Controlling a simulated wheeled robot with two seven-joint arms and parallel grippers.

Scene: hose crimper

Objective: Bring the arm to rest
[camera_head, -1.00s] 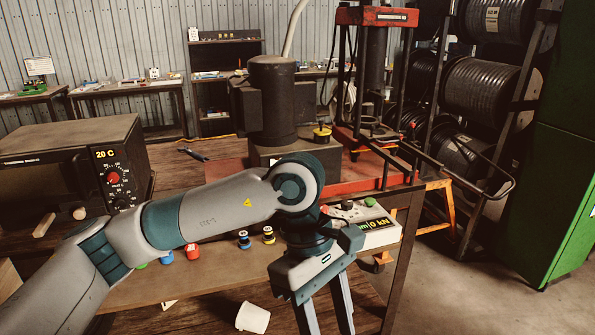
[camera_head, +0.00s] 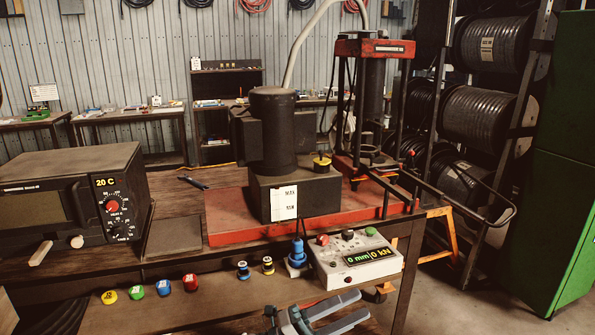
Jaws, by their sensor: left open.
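My left gripper (camera_head: 360,304) is low at the bottom edge of the head view. Its two grey fingers point right and are apart, with nothing between them. It is in front of and below the control box (camera_head: 352,262), which reads "0 mm 0 kN". Most of my left arm is below the frame. My right gripper is not in view.
The crimper's dark motor (camera_head: 272,130) and red press frame (camera_head: 375,48) stand on the bench. An oven-like unit (camera_head: 70,195) is at the left. Several coloured caps (camera_head: 163,287), two small spools (camera_head: 267,265) and a blue plug (camera_head: 297,252) are at the front. Floor is clear at right.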

